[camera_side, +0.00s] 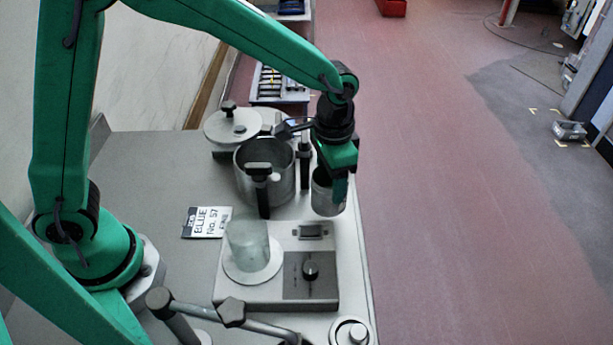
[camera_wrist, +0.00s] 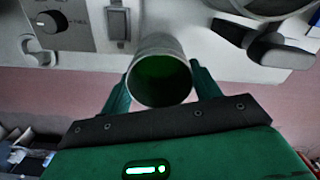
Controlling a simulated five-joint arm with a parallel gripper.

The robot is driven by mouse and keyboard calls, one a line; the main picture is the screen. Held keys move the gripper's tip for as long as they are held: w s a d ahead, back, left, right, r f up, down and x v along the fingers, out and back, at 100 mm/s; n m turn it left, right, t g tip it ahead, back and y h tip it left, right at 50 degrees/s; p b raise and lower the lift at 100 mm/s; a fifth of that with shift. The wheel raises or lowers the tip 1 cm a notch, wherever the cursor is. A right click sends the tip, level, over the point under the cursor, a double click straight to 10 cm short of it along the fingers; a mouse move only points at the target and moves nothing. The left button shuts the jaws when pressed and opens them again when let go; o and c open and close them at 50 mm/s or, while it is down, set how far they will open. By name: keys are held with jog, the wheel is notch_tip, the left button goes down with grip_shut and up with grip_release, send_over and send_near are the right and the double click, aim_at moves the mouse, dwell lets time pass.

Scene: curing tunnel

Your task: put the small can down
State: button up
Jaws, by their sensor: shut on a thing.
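The small can (camera_side: 325,195) is a grey metal cylinder, held upright at the right edge of the grey bench. In the wrist view the small can (camera_wrist: 160,50) shows its round open mouth, dark and greenish inside. My gripper (camera_side: 338,180) is shut on the can, with a green finger on each side of it in the wrist view (camera_wrist: 161,88). The can's lower end is near the bench top, behind the hotplate. I cannot tell whether it touches the bench.
A large metal pot (camera_side: 265,185) with black clamp knobs stands left of the can. A hotplate (camera_side: 300,292) bearing a frosted beaker (camera_side: 247,243) is in front. A label card (camera_side: 207,222) lies on the bench (camera_side: 150,190). Beyond the right edge is red floor (camera_side: 430,200).

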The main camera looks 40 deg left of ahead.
jog(key=shift+f, duration=0.35)
jog(key=o, duration=1.1)
notch_tip(320, 180, up, 13)
jog(key=shift+r, duration=0.1)
dwell(0.5)
